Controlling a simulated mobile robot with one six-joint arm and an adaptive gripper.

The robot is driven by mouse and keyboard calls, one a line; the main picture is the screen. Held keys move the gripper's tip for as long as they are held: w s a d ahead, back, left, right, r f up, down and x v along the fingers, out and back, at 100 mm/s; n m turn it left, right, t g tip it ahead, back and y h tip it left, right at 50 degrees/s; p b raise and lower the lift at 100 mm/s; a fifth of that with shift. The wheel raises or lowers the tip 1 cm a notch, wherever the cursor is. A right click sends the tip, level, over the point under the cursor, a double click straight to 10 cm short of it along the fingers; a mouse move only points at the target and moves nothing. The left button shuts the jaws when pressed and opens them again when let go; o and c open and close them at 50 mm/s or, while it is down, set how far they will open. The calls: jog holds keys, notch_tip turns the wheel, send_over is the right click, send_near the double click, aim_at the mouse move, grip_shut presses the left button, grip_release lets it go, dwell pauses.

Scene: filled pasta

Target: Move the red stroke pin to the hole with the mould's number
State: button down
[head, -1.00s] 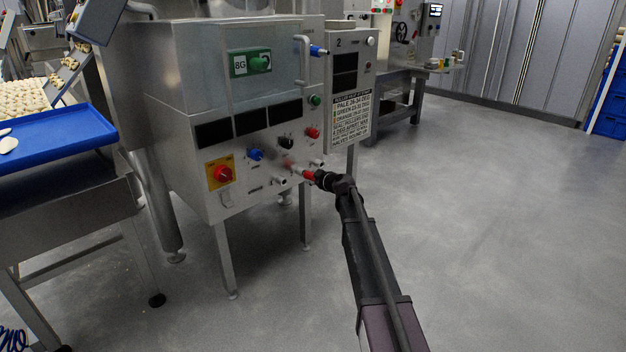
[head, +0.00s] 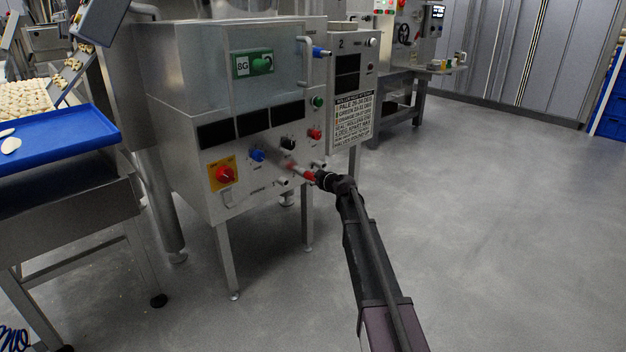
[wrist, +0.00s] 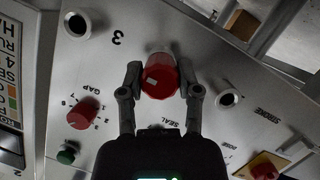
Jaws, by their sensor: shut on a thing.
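My gripper (wrist: 160,85) is shut on the red stroke pin (wrist: 160,78), one finger on each side of it. The pin's round red head faces the wrist camera, and a pale metal part shows just behind it. In the head view the pin (head: 308,174) is at the lower front of the steel machine. One open hole (wrist: 78,24) is at the upper left of the wrist view, near a printed "3". Another hole (wrist: 228,98) is at the right, by the word STROKE. The pin hides the panel between them. I cannot tell whether it is in a hole.
A green plate reading "8G" (head: 253,64) is on the machine's upper front. A red GAP knob (wrist: 83,112) and a green button (wrist: 67,155) lie left of my gripper. A red switch on yellow (head: 223,174) is on the panel. The floor (head: 480,220) at right is clear.

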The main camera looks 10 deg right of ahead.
jog(key=shift+w+a, duration=0.1)
dwell(0.3)
jog(key=shift+c, duration=1.1)
grip_release()
jog(key=shift+o, duration=0.2)
jog(key=shift+o, duration=0.9)
jog(key=p+v, duration=0.2)
jog(key=v, duration=0.5)
dwell(0.4)
